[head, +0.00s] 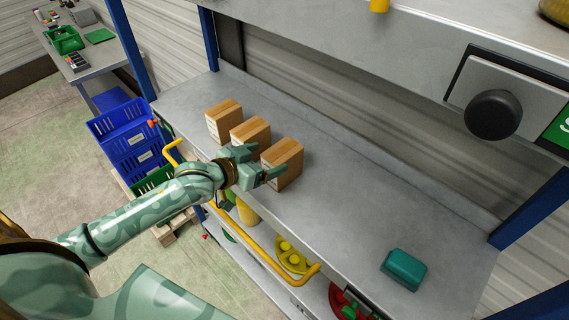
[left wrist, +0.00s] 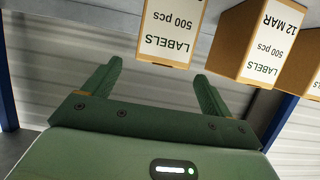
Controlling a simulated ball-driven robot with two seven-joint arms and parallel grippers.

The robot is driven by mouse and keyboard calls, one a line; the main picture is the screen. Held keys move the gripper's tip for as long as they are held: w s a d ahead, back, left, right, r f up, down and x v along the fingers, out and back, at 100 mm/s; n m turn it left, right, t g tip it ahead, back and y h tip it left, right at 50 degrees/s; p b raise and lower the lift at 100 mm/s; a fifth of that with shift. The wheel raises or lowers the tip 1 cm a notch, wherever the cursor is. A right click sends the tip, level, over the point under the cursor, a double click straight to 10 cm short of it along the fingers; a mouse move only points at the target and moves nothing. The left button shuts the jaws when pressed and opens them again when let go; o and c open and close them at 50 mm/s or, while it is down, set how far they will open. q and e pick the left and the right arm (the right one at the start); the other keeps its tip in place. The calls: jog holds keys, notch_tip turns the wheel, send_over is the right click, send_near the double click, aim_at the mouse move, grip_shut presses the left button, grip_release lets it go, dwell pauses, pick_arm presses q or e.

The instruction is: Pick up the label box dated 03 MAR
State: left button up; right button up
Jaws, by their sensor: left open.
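Three brown label boxes stand in a row on the grey shelf. The right box (head: 283,163) is in front of my left gripper (head: 267,161), which is open and empty. In the left wrist view, upside down, this box (left wrist: 168,32) reads LABELS 500 pcs above the space between my fingertips (left wrist: 158,70); its date is cut off. The middle box (head: 250,131) reads 12 MAR in the left wrist view (left wrist: 262,45). The far left box (head: 223,120) shows only partly there (left wrist: 312,70), its date out of frame. No 03 MAR print is readable. My right gripper is not in view.
A teal case (head: 403,269) lies on the right of the shelf (head: 345,225), with clear surface between it and the boxes. A yellow rail (head: 262,252) runs along the shelf front. Blue crates (head: 128,135) stand at left. An upper ledge with a black knob (head: 492,115) overhangs at right.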

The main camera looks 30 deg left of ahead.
aim_at(280, 152)
pick_arm(q)
jog(key=x, duration=0.7)
jog(key=shift+w, duration=0.1)
jog(key=shift+c, duration=0.7)
jog(key=shift+r, duration=0.1)
jog(key=c, duration=1.5)
